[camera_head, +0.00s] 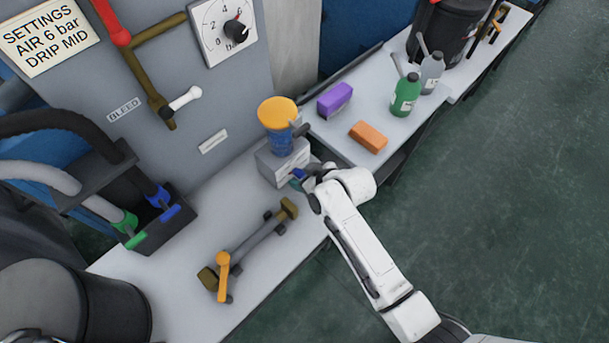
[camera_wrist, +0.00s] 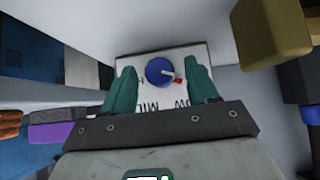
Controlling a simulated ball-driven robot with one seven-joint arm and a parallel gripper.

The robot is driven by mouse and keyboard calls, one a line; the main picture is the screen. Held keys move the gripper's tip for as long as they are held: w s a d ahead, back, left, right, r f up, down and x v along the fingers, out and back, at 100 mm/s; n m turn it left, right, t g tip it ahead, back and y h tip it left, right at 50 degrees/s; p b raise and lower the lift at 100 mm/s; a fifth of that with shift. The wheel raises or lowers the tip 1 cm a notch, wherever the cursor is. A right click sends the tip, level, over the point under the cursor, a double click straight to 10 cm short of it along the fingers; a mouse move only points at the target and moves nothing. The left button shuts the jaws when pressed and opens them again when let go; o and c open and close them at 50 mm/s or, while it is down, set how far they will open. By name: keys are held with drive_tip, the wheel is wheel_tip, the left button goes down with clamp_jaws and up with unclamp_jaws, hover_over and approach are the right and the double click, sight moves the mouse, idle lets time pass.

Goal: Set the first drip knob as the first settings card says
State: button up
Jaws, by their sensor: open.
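The settings card (camera_head: 48,38) on the grey panel reads AIR 6 bar, DRIP MID. The blue drip knob (camera_head: 297,174) is on the front of a grey box under an orange-topped blue cup, and my gripper (camera_head: 306,177) is right at it, hiding part of it. In the wrist view the knob (camera_wrist: 159,71) lies between the teal fingertips of my open gripper (camera_wrist: 163,74), with gaps on both sides. Its red pointer mark points right and slightly down, toward the LOW side of the upside-down lettering. MID is partly readable below the knob.
An orange-handled brass valve assembly (camera_head: 240,250) lies on the bench left of my arm. A purple block (camera_head: 334,99), an orange block (camera_head: 368,137) and a green bottle (camera_head: 405,96) stand on the bench to the right. A gauge (camera_head: 222,30) is on the panel.

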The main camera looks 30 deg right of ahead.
drive_tip(key=c, duration=1)
drive_tip(key=shift+c, duration=0.2)
drive_tip(key=shift+d, duration=0.1)
drive_tip(key=shift+w+d+m+g+y, duration=0.15)
drive_tip(key=shift+m+g+y, duration=0.35)
drive_tip(key=shift+y, duration=0.5)
drive_tip(key=shift+d+f+m+y+b, duration=0.2)
drive_tip(key=shift+m+y+b, duration=0.4)
drive_tip(key=shift+y, duration=0.4)
drive_tip(key=shift+d+f+m+y+b, duration=0.1)
drive_tip(key=shift+f+m+y+b, duration=0.05)
drive_tip(key=shift+m+y+b, duration=1.15)
drive_tip(key=shift+y+b, duration=0.35)
drive_tip(key=shift+y, duration=0.45)
